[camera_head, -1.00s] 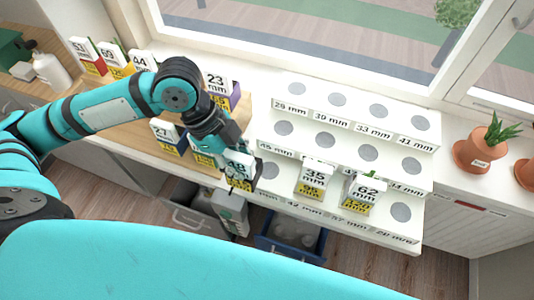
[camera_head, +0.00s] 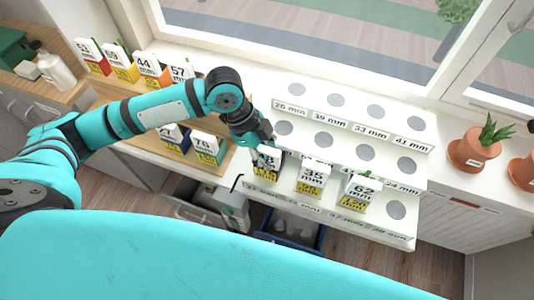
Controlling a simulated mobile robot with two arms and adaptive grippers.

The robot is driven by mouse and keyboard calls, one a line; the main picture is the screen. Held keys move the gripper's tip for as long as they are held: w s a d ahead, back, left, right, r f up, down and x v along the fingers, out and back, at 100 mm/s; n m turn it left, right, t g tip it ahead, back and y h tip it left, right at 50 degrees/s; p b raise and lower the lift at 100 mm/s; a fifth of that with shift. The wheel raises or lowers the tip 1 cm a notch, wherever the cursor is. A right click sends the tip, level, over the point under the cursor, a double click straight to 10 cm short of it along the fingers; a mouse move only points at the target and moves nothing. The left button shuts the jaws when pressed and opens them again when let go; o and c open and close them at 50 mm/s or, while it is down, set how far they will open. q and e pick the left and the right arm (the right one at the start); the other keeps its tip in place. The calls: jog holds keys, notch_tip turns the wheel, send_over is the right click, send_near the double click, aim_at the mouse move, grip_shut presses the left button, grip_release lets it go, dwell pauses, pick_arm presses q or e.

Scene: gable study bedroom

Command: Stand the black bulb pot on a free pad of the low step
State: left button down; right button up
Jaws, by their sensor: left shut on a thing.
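My left gripper (camera_head: 266,144) is shut on a small dark pot (camera_head: 265,172) with a white and yellow label card. The label is partly covered by the fingers, and little of the pot's own colour shows. The pot is upright at the left end of the low step (camera_head: 321,211), over its leftmost pad, which is hidden. I cannot tell whether it touches the step. The 35 mm pot (camera_head: 311,178) and the 62 mm pot (camera_head: 357,193) stand on the low step to its right. A bare grey pad (camera_head: 397,210) shows at the right end. My right gripper is not in view.
The middle and top steps behind show bare pads (camera_head: 323,139). More labelled pots, including the 76 mm one (camera_head: 208,147), stand on the wooden board at left. Open drawers (camera_head: 290,231) are below the step. A terracotta plant pot (camera_head: 474,150) stands at right.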

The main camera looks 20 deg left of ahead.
pick_arm(q)
jog(key=c, duration=1.1)
grip_release()
jog(key=shift+f, duration=0.1)
jog(key=shift+c, duration=0.2)
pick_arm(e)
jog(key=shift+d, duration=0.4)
pick_arm(q)
jog(key=b+v, duration=0.2)
jog(key=v, duration=1)
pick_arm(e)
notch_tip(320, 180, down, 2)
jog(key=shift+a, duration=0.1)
